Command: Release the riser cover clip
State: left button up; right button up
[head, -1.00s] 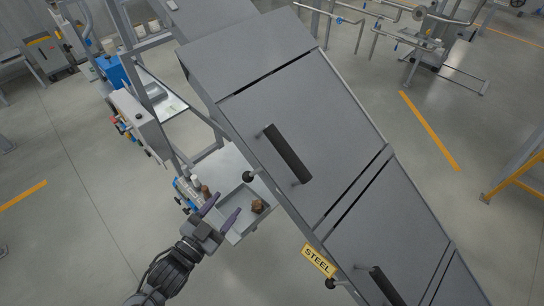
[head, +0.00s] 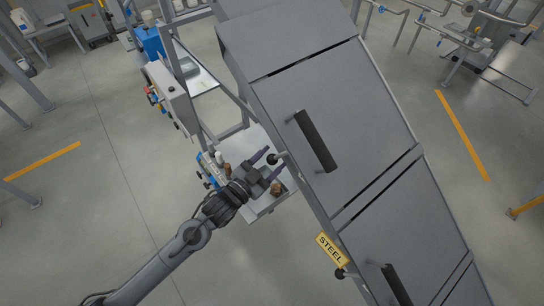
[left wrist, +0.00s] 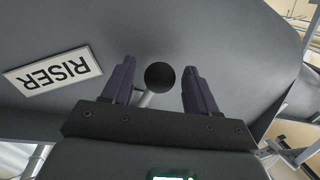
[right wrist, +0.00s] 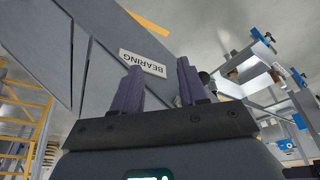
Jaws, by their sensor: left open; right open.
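The grey casing carries a RISER label (left wrist: 53,73) in the left wrist view. Beside it a black ball knob (left wrist: 160,76) on a short pale stem stands between the two purple fingers of my left gripper (left wrist: 152,85), apart from both. In the head view this looks to be the upper black knob (head: 272,158) on the casing's left edge, by the open left gripper (head: 270,170). My right gripper (right wrist: 158,85) is open and empty in its wrist view, facing a BEARING label (right wrist: 142,63). A dark knob (right wrist: 204,77) is partly hidden behind its right finger.
Long grey covers (head: 330,100) bear a black handle (head: 315,140) and a yellow STEEL tag (head: 331,249). A lower black knob (head: 340,273) sits below the tag. Brown lumps (head: 277,188) lie in a tray behind my left gripper. A control box (head: 172,97) stands further left.

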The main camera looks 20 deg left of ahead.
pick_arm(q)
jog(key=shift+w+d, duration=0.2)
jog(key=shift+w, duration=0.25)
grip_shut()
